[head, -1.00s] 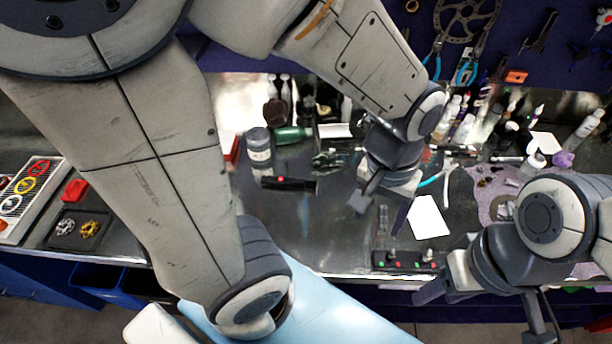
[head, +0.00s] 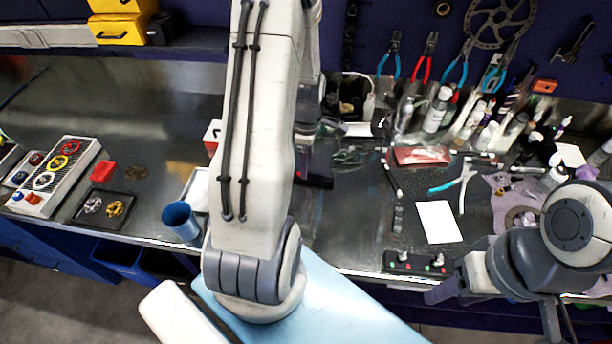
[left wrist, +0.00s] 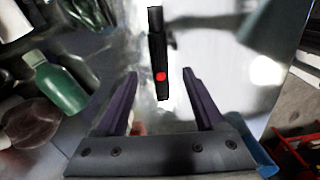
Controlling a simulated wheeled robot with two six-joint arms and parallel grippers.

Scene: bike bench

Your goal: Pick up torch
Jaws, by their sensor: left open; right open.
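The torch is a slim black stick with a red button. In the left wrist view the torch (left wrist: 156,50) lies lengthwise between my left gripper's fingers (left wrist: 160,73), its near end reaching between the tips, with gaps on both sides. The fingers are open and do not touch it. In the head view only one dark end of the torch (head: 318,181) shows on the bench. My left arm covers the rest and most of my left gripper (head: 317,130). My right gripper (head: 443,292) is open and empty at the bench's front edge, right of the torch.
A green bottle (left wrist: 60,88) lies beside the torch in the left wrist view. A blue cup (head: 181,219) stands left of my left arm. The back is crowded with bottles.

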